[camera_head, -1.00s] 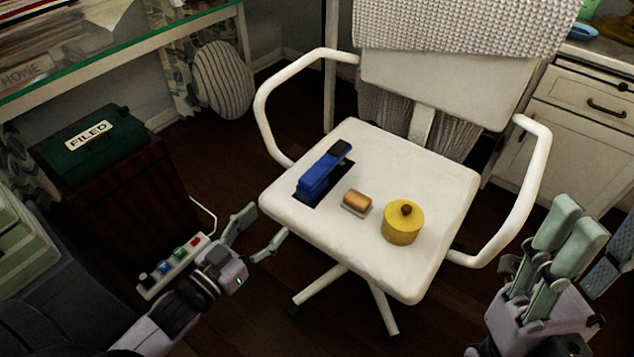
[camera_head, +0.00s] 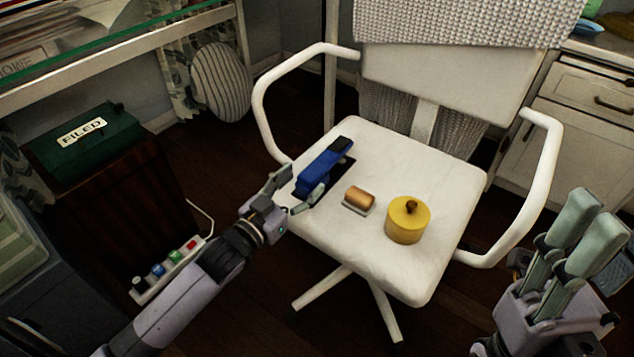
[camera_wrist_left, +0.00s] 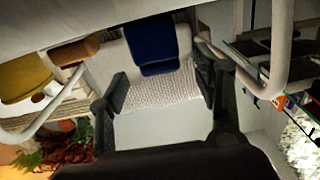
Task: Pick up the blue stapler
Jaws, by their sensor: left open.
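The blue stapler (camera_head: 324,167) with a dark end lies on a black patch on the white chair seat, at the seat's left side. It also shows in the left wrist view (camera_wrist_left: 155,42), between the fingers. My left gripper (camera_head: 301,188) is open and empty. Its fingers reach over the seat's left edge to the stapler's near end, one on each side of that end. Whether they touch it I cannot tell. My right gripper (camera_head: 592,226) is at the lower right, away from the seat, and its finger gap is unclear.
A brown-topped block (camera_head: 359,199) and a yellow lidded pot (camera_head: 408,221) sit right of the stapler. White armrests (camera_head: 263,105) flank the white chair seat (camera_head: 420,165). A green box (camera_head: 84,142) stands on a dark cabinet at left, beside a power strip (camera_head: 172,270).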

